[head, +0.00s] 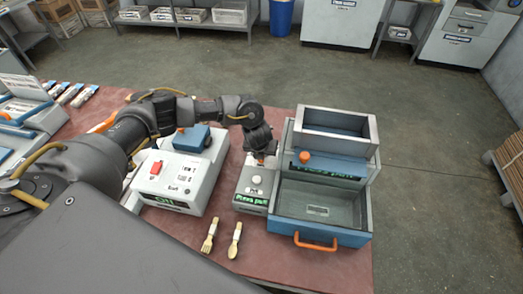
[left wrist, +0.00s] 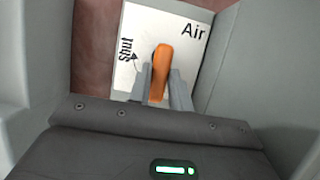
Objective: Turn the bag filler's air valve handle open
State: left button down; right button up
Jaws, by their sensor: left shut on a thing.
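The orange air valve handle (left wrist: 161,68) stands on a white plate (left wrist: 205,50) marked "Air" and "Shut" in the left wrist view. The handle runs roughly up and down in that picture, to the right of the word "Shut" and its small arrow. My left gripper (left wrist: 160,90) is shut on the handle, one grey finger on each side. In the head view my left gripper (head: 262,155) reaches down between the white machine and the blue-grey one, and it hides most of the valve. My right gripper is not in view.
A white machine (head: 170,180) with a red switch stands left of the gripper. A blue-grey unit with an open tray (head: 345,232) and orange pull handle (head: 316,243) stands right. Two wooden utensils (head: 235,238) lie in front. The red tabletop (head: 290,262) is bare nearby.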

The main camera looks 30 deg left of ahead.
pick_arm(q)
jog(key=shift+w+a+r, duration=0.1)
jog(key=shift+w+r, duration=0.05)
jog(key=c, duration=1.3)
grip_release()
jog(key=p+v, duration=0.1)
jog(key=v, duration=0.9)
jog(key=shift+s+r, duration=0.25)
